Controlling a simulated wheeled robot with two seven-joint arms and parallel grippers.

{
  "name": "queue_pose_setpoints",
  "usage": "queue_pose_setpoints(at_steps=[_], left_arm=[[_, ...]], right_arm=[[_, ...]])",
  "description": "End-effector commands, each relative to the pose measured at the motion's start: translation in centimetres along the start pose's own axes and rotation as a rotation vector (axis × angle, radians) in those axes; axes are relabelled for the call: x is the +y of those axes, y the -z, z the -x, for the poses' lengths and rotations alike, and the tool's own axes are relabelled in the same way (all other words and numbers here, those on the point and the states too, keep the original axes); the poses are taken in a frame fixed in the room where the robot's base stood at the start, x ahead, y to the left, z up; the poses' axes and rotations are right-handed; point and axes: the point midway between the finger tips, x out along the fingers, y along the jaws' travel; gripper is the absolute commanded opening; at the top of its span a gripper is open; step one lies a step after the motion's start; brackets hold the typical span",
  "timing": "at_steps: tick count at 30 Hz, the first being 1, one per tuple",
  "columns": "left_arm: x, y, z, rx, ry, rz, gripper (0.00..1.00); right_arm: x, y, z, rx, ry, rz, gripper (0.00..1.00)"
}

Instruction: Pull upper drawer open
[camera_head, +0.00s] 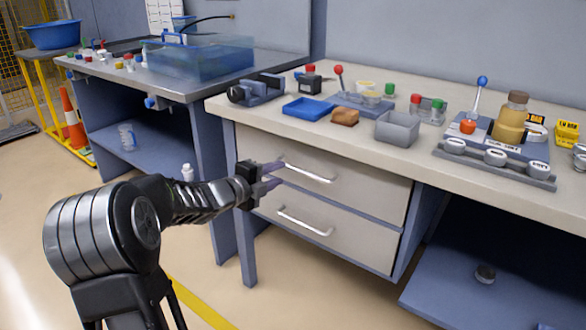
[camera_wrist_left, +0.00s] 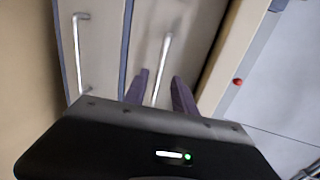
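The upper drawer (camera_head: 372,190) is a beige front under the worktop, flush with its cabinet. Its silver bar handle (camera_head: 308,173) runs along the front. My left gripper (camera_head: 274,176) is at the left end of this handle, with its two fingers apart. In the left wrist view the fingers (camera_wrist_left: 160,90) are open, and the upper handle (camera_wrist_left: 163,62) shows between them; I cannot tell whether they touch it. The lower drawer (camera_head: 350,238) is shut below, with its own bar handle (camera_head: 304,222). My right gripper is not in view.
The worktop (camera_head: 290,130) above holds a blue tray (camera_head: 308,108), a grey bin (camera_head: 397,128) and several small parts. A second bench with a clear blue tank (camera_head: 200,58) stands at the left. The floor in front of the drawers is clear.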

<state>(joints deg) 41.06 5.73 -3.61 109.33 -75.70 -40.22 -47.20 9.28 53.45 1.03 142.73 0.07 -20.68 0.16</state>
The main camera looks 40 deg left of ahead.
Motion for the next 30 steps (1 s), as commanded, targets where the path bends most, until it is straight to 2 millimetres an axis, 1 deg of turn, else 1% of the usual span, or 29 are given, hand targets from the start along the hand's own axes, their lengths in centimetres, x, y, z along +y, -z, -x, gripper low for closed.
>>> queue_pose_setpoints(at_steps=[5, 12, 15, 19, 26, 30], left_arm=[[0.2, 0.0, -1.9, 0.001, 0.000, 0.001, 0.32], [0.2, 0.1, -5.7, 0.001, 0.000, 0.003, 0.32], [0.1, 0.1, -6.8, 0.001, 0.000, 0.003, 0.32], [0.0, 0.0, -7.5, 0.000, 0.000, 0.003, 0.32], [0.0, 0.0, -7.5, -0.001, 0.000, 0.003, 0.32], [0.0, 0.0, -7.5, -0.001, 0.000, 0.003, 0.23]], right_arm=[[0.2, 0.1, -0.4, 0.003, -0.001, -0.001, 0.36], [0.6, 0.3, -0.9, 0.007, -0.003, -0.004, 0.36], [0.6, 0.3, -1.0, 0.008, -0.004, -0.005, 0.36], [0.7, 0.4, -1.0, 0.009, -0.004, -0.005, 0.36], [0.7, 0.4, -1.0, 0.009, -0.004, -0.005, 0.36], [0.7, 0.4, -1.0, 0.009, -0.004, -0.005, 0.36]])
